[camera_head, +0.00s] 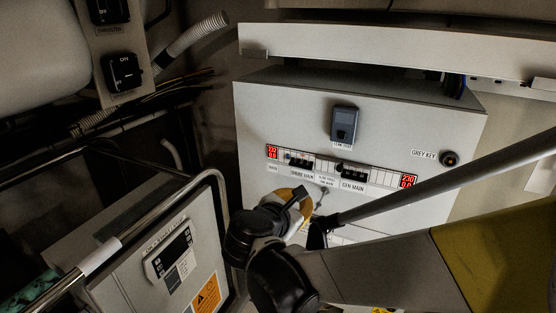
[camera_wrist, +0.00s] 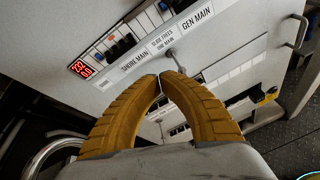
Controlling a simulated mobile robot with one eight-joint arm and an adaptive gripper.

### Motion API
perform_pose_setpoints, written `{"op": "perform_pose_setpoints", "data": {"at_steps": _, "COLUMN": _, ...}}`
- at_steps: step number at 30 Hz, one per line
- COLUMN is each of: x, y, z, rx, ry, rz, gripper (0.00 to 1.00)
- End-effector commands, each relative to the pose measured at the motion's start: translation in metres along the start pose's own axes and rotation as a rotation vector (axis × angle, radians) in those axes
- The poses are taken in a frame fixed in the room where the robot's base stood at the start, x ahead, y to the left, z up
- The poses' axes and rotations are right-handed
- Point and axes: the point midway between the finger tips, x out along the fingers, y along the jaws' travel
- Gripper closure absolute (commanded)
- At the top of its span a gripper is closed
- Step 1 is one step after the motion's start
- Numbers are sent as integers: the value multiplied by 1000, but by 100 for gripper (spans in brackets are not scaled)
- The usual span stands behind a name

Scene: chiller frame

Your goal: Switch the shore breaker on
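The shore main breaker (camera_head: 301,163) is a dark switch in the left part of the breaker row on the grey panel (camera_head: 262,115). It also shows in the wrist view (camera_wrist: 117,47) above its SHORE MAIN label; its lever position is too small to tell. The gen main breaker (camera_head: 354,178) sits to the right. Between their labels, a small metal slide knob (camera_wrist: 170,54) sticks out below "SLIDE FREES ONE MAIN". My gripper (camera_wrist: 161,76) has yellow fingers with tips together and nothing visible between them. The tips appear just below the knob; contact cannot be told. In the head view my gripper (camera_head: 305,207) is partly hidden by my wrist.
Red displays (camera_head: 272,152) flank the breaker row. A grey box (camera_head: 344,124) and a key switch (camera_head: 449,158) are above. A metal rail (camera_head: 215,178) and a control cabinet (camera_head: 130,275) stand at left. More breakers (camera_wrist: 178,129) lie lower on the panel.

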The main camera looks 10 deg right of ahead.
Motion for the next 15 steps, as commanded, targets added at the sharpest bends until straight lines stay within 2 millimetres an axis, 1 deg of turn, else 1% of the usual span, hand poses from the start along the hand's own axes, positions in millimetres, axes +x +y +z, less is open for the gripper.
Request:
{"op": "perform_pose_setpoints", "data": {"at_steps": 1, "x": -2, "y": 14, "z": 0, "rx": -80, "ry": -36, "rz": 20, "gripper": 100}}
{"op": "perform_pose_setpoints", "data": {"at_steps": 3, "x": -5, "y": 28, "z": 0, "rx": -189, "ry": -90, "rz": 39, "gripper": 100}}
{"op": "perform_pose_setpoints", "data": {"at_steps": 6, "x": -10, "y": 43, "z": 0, "rx": -306, "ry": -153, "rz": 57, "gripper": 100}}
{"op": "perform_pose_setpoints", "data": {"at_steps": 9, "x": -13, "y": 51, "z": 0, "rx": -372, "ry": -190, "rz": 63, "gripper": 100}}
{"op": "perform_pose_setpoints", "data": {"at_steps": 15, "x": -14, "y": 53, "z": 0, "rx": -397, "ry": -204, "rz": 64, "gripper": 100}}
